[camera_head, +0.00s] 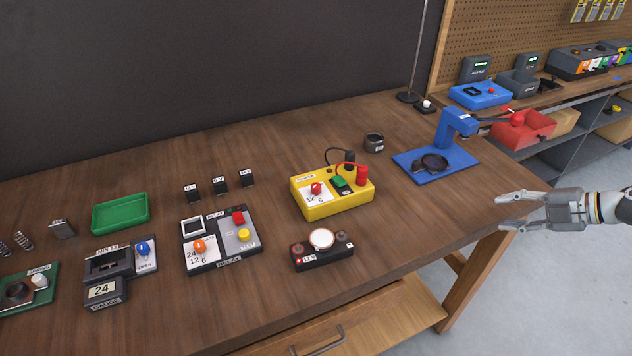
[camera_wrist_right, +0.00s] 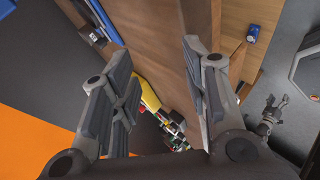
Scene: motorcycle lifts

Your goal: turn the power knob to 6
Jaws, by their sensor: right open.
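The yellow power box (camera_head: 335,201) stands on the wooden bench, right of the middle. Its red knob (camera_head: 316,188) sits on a white dial with 12 and 6 printed on it; where the knob points is too small to read. The box has a green part and red and black posts with leads. My right gripper (camera_head: 507,211) is open and empty, beyond the bench's right edge and well apart from the box. In the right wrist view its fingers (camera_wrist_right: 160,98) are spread, with part of the yellow box (camera_wrist_right: 149,94) far off between them. A small grey gripper-like shape (camera_wrist_right: 268,115) there may be my left gripper.
A relay box (camera_head: 221,240) with an orange knob and a black 12 V box (camera_head: 322,251) stand near the yellow box. A blue stand (camera_head: 436,163) is between it and the bench's right end. A green tray (camera_head: 120,213) lies at the left.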

